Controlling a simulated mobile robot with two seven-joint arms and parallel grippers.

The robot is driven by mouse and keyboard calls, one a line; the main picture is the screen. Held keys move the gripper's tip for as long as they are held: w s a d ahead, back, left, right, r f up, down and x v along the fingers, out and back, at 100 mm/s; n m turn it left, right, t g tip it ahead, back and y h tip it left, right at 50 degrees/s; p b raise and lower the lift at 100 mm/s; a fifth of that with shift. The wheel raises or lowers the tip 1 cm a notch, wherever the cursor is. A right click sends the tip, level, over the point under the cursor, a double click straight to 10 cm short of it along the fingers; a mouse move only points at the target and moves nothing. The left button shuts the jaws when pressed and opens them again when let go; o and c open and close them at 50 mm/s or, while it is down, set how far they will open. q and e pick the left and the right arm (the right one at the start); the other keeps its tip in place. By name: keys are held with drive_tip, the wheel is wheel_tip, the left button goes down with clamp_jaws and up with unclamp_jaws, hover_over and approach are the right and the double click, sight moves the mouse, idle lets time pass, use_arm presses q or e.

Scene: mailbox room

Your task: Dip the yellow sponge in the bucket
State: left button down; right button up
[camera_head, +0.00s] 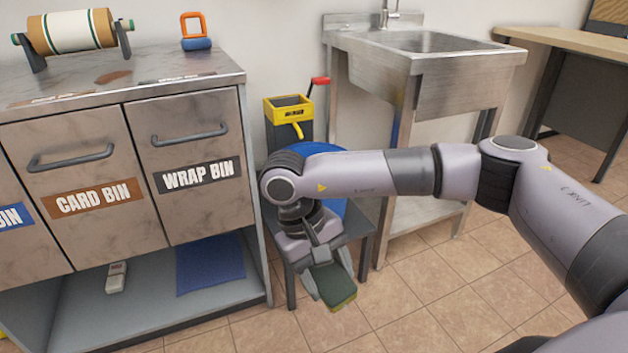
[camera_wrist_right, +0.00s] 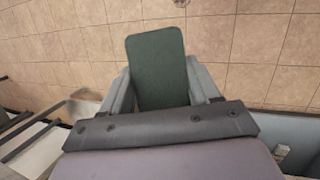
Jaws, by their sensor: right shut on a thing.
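My right gripper (camera_head: 328,282) is shut on a sponge (camera_head: 340,293), which has a dark green face and a yellowish edge in the head view. In the right wrist view the sponge's flat green face (camera_wrist_right: 157,68) sits between the two grey fingers and sticks out past them. It is held in the air, in front of a dark stool (camera_head: 361,222). A round blue thing (camera_head: 318,149), which looks like the bucket, stands on the stool behind my right forearm. The arm hides most of it, and its inside cannot be seen. My left gripper is not in view.
A cabinet with card and wrap bins (camera_head: 192,168) stands close on the left, with a blue mat (camera_head: 210,265) on its low shelf. A dark box with a yellow top (camera_head: 290,103) and red handle is behind the stool. A metal sink (camera_head: 425,50) stands right.

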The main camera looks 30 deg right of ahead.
sight(337, 276)
drive_tip(key=shift+r, duration=0.1)
drive_tip(key=shift+r+p, duration=1.35)
drive_tip(key=shift+r, duration=0.65)
drive_tip(key=shift+f, duration=0.1)
